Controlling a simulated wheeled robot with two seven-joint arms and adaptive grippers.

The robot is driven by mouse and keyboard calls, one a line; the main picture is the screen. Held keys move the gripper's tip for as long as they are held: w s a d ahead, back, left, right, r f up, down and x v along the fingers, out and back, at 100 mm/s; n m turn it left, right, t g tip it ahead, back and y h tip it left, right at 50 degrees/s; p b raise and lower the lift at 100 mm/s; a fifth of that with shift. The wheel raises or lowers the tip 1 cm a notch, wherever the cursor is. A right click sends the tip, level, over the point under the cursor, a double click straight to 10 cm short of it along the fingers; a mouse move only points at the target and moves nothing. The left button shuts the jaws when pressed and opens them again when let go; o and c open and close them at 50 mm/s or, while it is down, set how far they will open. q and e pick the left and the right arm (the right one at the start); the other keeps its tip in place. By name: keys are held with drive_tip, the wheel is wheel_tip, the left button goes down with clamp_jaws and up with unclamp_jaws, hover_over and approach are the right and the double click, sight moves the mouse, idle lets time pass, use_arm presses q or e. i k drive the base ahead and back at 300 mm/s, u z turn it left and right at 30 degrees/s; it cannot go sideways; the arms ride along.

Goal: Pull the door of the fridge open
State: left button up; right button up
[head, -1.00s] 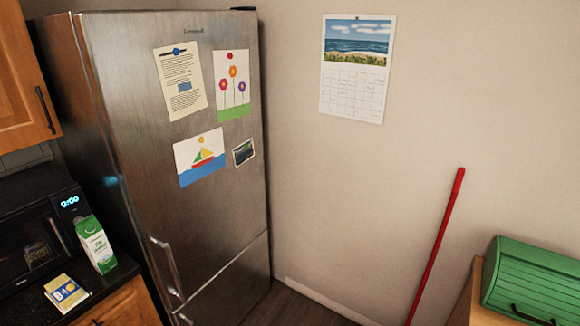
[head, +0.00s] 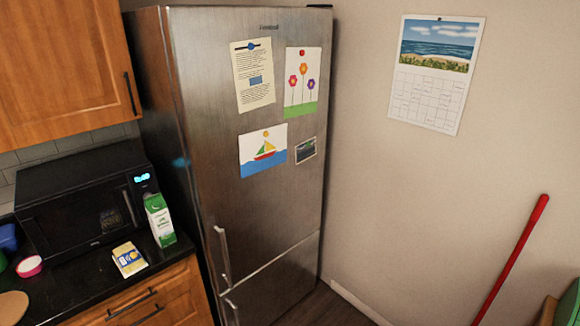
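The fridge (head: 215,130) is a tall brushed-steel unit in the middle of the head view, standing against the wall. Its large upper door (head: 270,205) looks shut and carries several papers and pictures. A vertical bar handle (head: 223,256) sits low on the upper door's left edge. A second handle (head: 231,310) is on the lower door, partly cut off by the bottom edge of the picture. Neither of my grippers is in view.
Left of the fridge, a black counter (head: 75,285) holds a microwave (head: 75,205), a green-and-white carton (head: 160,221) and a small yellow packet (head: 129,259). A red pole (head: 512,258) leans at the right wall. A strip of dark floor (head: 325,306) shows before the fridge.

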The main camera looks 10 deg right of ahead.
sight(245, 224)
drive_tip(key=z, duration=0.05)
drive_tip(key=k, duration=0.5)
drive_tip(key=u, duration=0.85)
drive_tip(key=i, duration=1.3)
drive_tip(key=z, duration=0.8)
